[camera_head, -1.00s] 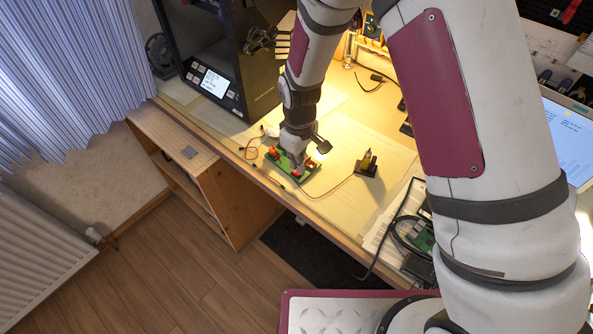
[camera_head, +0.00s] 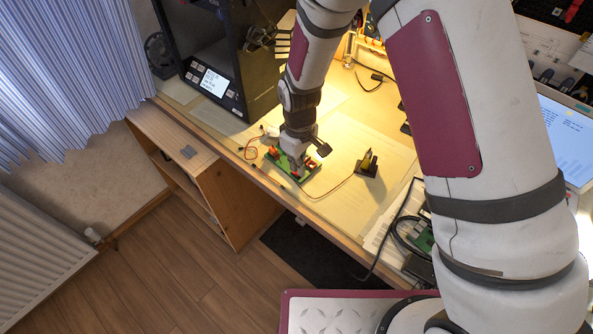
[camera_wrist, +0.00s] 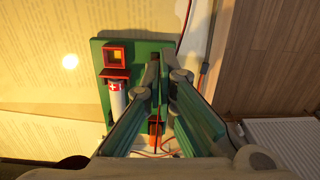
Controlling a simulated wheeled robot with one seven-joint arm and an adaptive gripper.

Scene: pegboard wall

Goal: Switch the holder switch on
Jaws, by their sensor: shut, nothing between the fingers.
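The holder is a green board (camera_head: 311,172) with red parts, lying on the desk near its front edge. In the wrist view the green board (camera_wrist: 143,45) carries a red square frame with a yellow middle (camera_wrist: 116,56) and a battery (camera_wrist: 117,98) in a red mount. I cannot tell for certain which part is the switch. My gripper (camera_head: 296,165) is over the board, its fingertips down at its parts. In the wrist view my gripper (camera_wrist: 164,62) is shut and empty, its tips at the board's upper right; they hide what lies beneath them.
A dark machine with a lit display (camera_head: 215,83) stands at the back left. A small dark stand with a yellowish piece (camera_head: 367,164) is right of the board, with a thin cable between. Sheets of paper and bare desk (camera_head: 345,135) lie behind the board.

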